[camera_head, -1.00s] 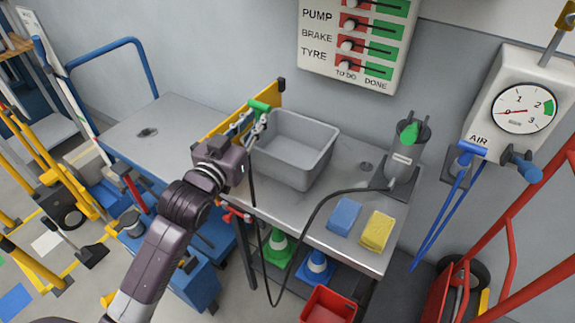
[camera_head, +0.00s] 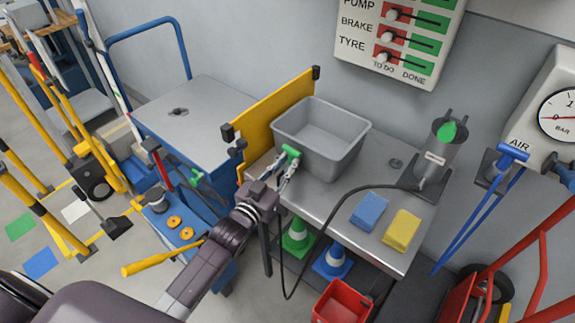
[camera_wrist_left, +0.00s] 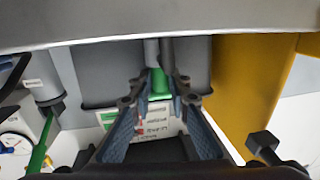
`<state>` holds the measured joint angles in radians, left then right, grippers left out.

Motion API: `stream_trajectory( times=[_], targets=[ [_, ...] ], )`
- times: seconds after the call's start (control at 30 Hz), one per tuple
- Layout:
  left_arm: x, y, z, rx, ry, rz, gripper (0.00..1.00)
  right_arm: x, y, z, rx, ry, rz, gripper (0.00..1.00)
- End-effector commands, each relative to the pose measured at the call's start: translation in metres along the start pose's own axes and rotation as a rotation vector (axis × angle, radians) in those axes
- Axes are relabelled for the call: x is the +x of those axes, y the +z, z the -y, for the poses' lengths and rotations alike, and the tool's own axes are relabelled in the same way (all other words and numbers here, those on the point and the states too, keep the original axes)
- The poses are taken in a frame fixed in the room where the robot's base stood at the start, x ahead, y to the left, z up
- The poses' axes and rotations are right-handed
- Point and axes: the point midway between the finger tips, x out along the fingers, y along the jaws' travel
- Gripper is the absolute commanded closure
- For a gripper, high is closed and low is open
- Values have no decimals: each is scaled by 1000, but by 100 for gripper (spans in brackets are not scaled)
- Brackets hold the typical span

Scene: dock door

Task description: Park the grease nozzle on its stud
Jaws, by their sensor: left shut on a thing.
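My left gripper (camera_head: 284,172) is shut on the green-ended grease nozzle (camera_head: 291,151), in front of the grey bin's left side. The nozzle also shows between the fingers in the left wrist view (camera_wrist_left: 158,84), with grey tube parts above it. A black hose (camera_head: 345,194) runs from the grey pump (camera_head: 433,165) on the bench, hangs in a loop below the front edge and rises towards my left gripper. The pump has a green part on top. I cannot make out which part is the stud. My right gripper is not in view.
The grey bin (camera_head: 318,150) stands on the bench beside a yellow upright panel (camera_head: 270,115). A blue sponge (camera_head: 369,211) and a yellow sponge (camera_head: 401,230) lie at the right front. Cones and a red box (camera_head: 342,303) are below. A blue cart (camera_head: 200,120) stands left.

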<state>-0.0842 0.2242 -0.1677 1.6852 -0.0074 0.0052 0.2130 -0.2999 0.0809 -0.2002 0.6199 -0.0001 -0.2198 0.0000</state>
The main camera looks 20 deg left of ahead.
Motion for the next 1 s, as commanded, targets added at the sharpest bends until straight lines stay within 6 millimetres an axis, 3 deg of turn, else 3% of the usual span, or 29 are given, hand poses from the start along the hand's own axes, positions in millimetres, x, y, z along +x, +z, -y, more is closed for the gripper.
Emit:
stream_trajectory(
  times=[0.47, 0.5, 0.6, 1.0],
  targets=[
    [0, 11, 0, 0, 0, -4, 100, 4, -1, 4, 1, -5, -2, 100],
    [0, 11, 0, 0, 0, -2, 79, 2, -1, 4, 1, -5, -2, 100],
    [0, 11, 0, 0, 0, -2, 68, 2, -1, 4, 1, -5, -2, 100],
    [-3, 8, 0, 0, 0, 0, 66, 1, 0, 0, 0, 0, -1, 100]
  ],
)
